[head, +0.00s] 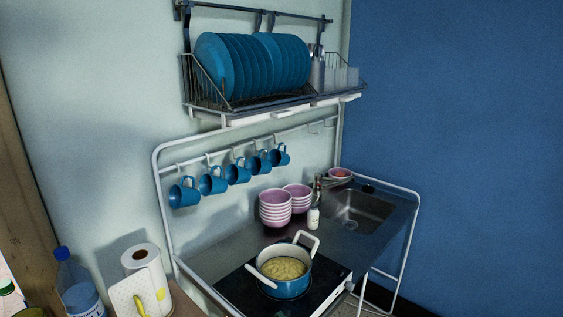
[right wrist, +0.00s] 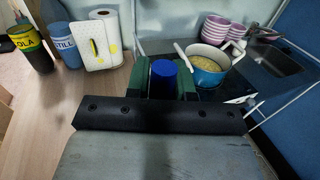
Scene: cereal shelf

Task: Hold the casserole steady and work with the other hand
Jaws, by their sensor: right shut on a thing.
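The casserole (head: 287,289) is a blue pot with a pale inside and two white handles, holding yellowish food. It stands upright on the black hob (head: 240,289) in the head view and also shows in the right wrist view (right wrist: 207,75). My right gripper (right wrist: 162,80) shows only in the right wrist view. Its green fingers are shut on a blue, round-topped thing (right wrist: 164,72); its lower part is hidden. In that picture the casserole is beyond and to the right of the gripper, apart from it. My left gripper is in neither view.
Pink bowls (head: 275,207) and a small white bottle (head: 313,218) stand behind the casserole, near the sink (head: 359,209). Blue mugs (head: 211,181) hang from a rail below the plate rack (head: 260,104). A paper roll (head: 141,260) and bottles (head: 76,284) stand at left.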

